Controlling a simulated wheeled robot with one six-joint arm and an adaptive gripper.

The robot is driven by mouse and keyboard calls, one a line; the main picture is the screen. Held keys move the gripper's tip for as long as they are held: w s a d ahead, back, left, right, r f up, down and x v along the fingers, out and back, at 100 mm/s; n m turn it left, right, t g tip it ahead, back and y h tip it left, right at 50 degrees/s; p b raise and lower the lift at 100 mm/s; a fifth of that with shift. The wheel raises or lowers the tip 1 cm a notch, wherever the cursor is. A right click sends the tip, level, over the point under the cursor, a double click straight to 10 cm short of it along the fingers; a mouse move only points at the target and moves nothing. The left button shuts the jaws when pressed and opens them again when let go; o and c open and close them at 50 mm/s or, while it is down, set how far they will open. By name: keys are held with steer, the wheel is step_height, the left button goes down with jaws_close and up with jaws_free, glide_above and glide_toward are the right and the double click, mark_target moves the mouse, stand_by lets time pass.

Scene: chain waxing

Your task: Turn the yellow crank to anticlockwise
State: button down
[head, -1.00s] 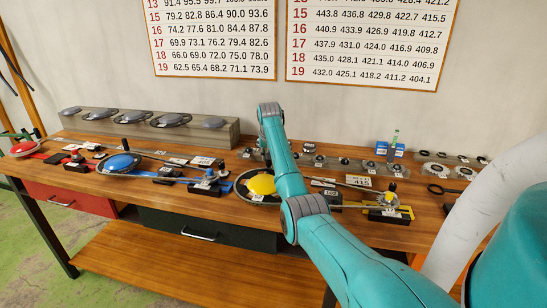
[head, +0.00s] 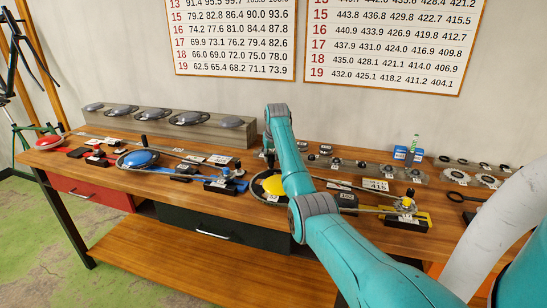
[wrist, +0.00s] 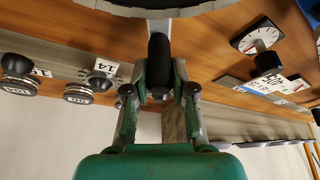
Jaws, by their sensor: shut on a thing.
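The yellow crank (head: 273,185) shows in the head view as a yellow disc with a dark ring on the bench, partly covered by my arm. In the wrist view, my gripper (wrist: 159,90) is shut on an upright-looking black handle (wrist: 158,52). A grey metal crank arm (wrist: 158,24) meets this handle near a dark ring at the top edge. The disc's yellow face does not show in the wrist view. In the head view, my gripper is mostly hidden behind my own arm.
A blue crank (head: 138,158) and a red crank (head: 49,142) sit to the left. A yellow stand with a black block (head: 405,218) is at the right. Round gauges (wrist: 257,38) and small black knobs (wrist: 78,93) are near my gripper. A grey rack (head: 165,126) stands behind.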

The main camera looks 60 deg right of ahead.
steer(key=shift+a, duration=0.15)
stand_by(0.3)
steer(key=c, duration=1)
jaws_free()
steer(key=shift+o, duration=0.2)
steer(key=v, duration=1.2)
steer(key=shift+w, duration=0.15)
